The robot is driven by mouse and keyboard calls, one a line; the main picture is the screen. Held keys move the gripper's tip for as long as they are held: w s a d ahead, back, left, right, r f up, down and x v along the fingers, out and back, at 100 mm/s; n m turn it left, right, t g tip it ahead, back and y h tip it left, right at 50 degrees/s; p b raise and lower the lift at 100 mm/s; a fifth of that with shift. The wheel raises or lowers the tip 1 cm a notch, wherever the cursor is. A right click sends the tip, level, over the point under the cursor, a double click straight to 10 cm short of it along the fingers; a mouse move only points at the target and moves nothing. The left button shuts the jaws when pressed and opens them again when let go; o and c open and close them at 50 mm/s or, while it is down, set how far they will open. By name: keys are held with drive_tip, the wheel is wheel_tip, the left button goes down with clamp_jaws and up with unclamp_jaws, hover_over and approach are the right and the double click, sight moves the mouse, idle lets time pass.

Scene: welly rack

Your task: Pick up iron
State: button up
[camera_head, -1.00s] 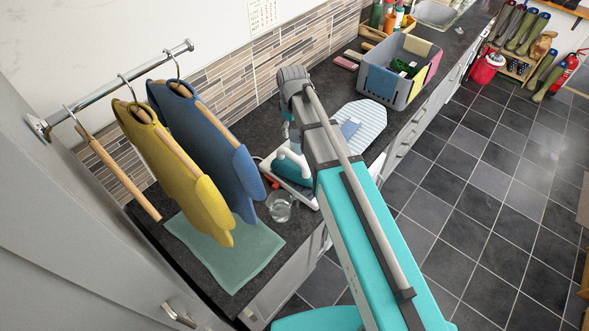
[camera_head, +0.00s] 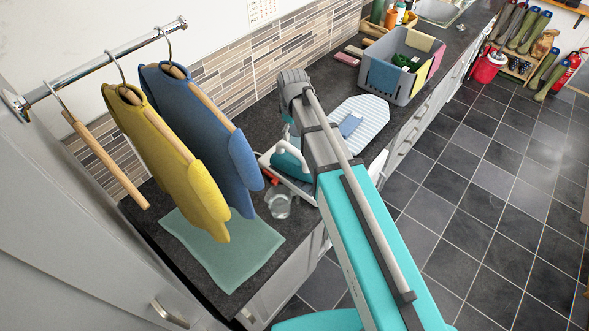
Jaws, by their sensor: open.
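The iron (camera_head: 287,163), teal and white with a pale handle, is on the dark worktop just left of my arm. It seems to rest on a white-edged stand or tray; my arm hides part of its right side. My arm crosses the middle of the view and bends down beyond its grey elbow, towards the iron. My gripper's fingers cannot be made out; the arm covers that area. I cannot tell how far they are from the iron.
A glass (camera_head: 279,203) stands close in front of the iron. A striped ironing pad (camera_head: 367,115) lies behind my arm. A grey crate (camera_head: 394,88) is farther back. Yellow (camera_head: 150,150) and blue (camera_head: 195,120) garments hang at left above a green cloth (camera_head: 220,255).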

sight(294, 149)
drive_tip(key=shift+f+b, duration=1.55)
drive_tip(key=shift+f, duration=0.35)
drive_tip(key=shift+f, duration=0.1)
drive_tip(key=shift+d+f+b, duration=0.15)
drive_tip(key=shift+f+b, duration=1.1)
drive_tip(key=shift+b, duration=0.05)
drive_tip(key=shift+d+f+b, duration=0.1)
drive_tip(key=shift+f+b, duration=1.15)
drive_tip(key=shift+b, duration=0.05)
drive_tip(key=shift+f, duration=0.2)
clamp_jaws()
